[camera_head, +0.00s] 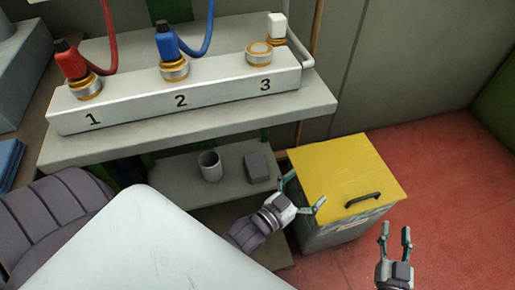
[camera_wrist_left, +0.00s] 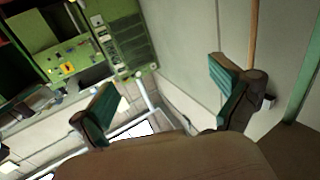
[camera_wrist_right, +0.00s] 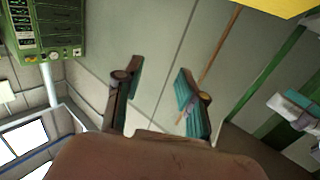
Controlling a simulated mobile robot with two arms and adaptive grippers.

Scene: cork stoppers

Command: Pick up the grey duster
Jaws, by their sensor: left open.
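A grey block (camera_head: 257,167), which looks like the duster, lies on the lower shelf under the bench, right of a grey cup. My left gripper (camera_head: 304,192) is open and empty, to the right of the block and apart from it, by the near left side of the yellow-lidded bin. Its spread fingers show in the left wrist view (camera_wrist_left: 165,95), with nothing between them. My right gripper (camera_head: 395,231) is open and empty over the red floor, right of the bin; its parted fingers show in the right wrist view (camera_wrist_right: 157,88). Neither wrist view shows the block.
The grey cup (camera_head: 210,167) stands close left of the block. The bench (camera_head: 200,122) overhangs the shelf and bears a white numbered rail (camera_head: 215,93) with red and blue plugs. The bin (camera_head: 340,172) stands right of the shelf. The red floor (camera_head: 465,190) is clear at right.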

